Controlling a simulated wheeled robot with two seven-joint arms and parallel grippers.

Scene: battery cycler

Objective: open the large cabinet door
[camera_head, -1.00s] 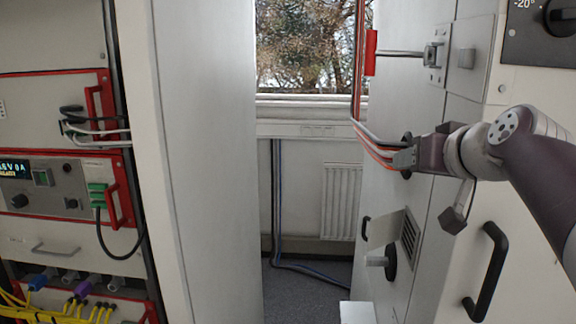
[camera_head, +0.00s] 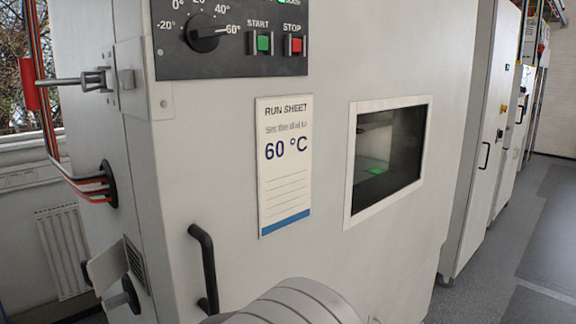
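The large pale grey cabinet door (camera_head: 230,110) fills the middle of the head view. It looks shut, flush with the cabinet side (camera_head: 110,150). A black bar handle (camera_head: 206,268) stands upright low on its left part. The door has a window (camera_head: 390,150) with a dark interior and a green glow. Part of my arm, a pale ribbed link, rises at the bottom centre in front of the door. Neither of my grippers is in view. Whether anything touches the handle's lower end is hard to tell.
A dial panel (camera_head: 232,40) with START and STOP buttons sits above a run sheet (camera_head: 285,165) reading 60 °C. A rod with a red end (camera_head: 30,84) and cables (camera_head: 85,180) stick out on the left side. More cabinets (camera_head: 480,130) and open floor (camera_head: 535,220) lie right.

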